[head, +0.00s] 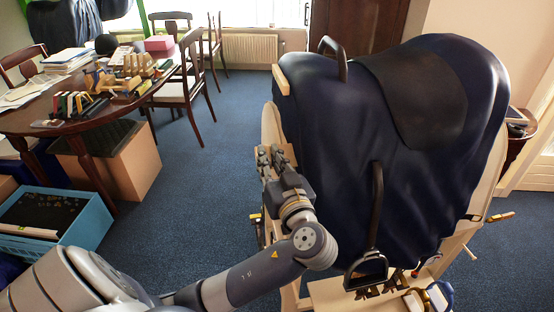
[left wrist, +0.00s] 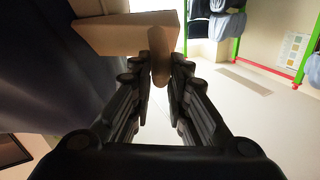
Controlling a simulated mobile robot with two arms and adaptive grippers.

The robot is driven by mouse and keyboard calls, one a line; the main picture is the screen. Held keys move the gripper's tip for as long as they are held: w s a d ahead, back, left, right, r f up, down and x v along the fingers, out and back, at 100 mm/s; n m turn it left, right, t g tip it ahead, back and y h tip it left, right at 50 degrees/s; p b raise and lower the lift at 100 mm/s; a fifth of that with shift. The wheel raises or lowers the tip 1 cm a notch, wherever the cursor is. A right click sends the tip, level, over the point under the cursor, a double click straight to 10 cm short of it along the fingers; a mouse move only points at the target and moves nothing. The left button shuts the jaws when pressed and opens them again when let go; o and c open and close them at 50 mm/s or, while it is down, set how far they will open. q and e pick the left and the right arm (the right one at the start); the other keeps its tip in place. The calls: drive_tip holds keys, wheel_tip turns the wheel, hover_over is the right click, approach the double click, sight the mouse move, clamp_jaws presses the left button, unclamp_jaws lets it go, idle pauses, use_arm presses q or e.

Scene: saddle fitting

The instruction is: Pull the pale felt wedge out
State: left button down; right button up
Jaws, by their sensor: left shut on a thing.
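The pale felt wedge (left wrist: 122,34) shows in the left wrist view as a tan block beside the dark blue cover, with a rounded tab (left wrist: 160,68) on it. My left gripper (left wrist: 160,75) is shut on that tab. In the head view my left gripper (head: 270,155) is at the left side of the dark-blue-covered saddle stand (head: 320,125). A pale patch shows just behind its fingers there; I cannot tell how much of it is the wedge. Whether the wedge touches the cover is unclear. My right gripper is out of view.
A dark pad (head: 415,95) lies over the cover, and a stirrup (head: 367,270) hangs in front. Another pale piece (head: 281,80) sits at the cover's upper left edge. A table (head: 30,120) with tools and a blue crate (head: 85,232) are at left. Carpet (head: 205,190) between is clear.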

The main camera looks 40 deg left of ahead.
use_arm(q)
drive_tip(key=c, duration=1.6)
unclamp_jaws()
drive_tip(key=shift+w+d, duration=0.1)
drive_tip(key=shift+o, duration=0.2)
drive_tip(key=v, duration=1.2)
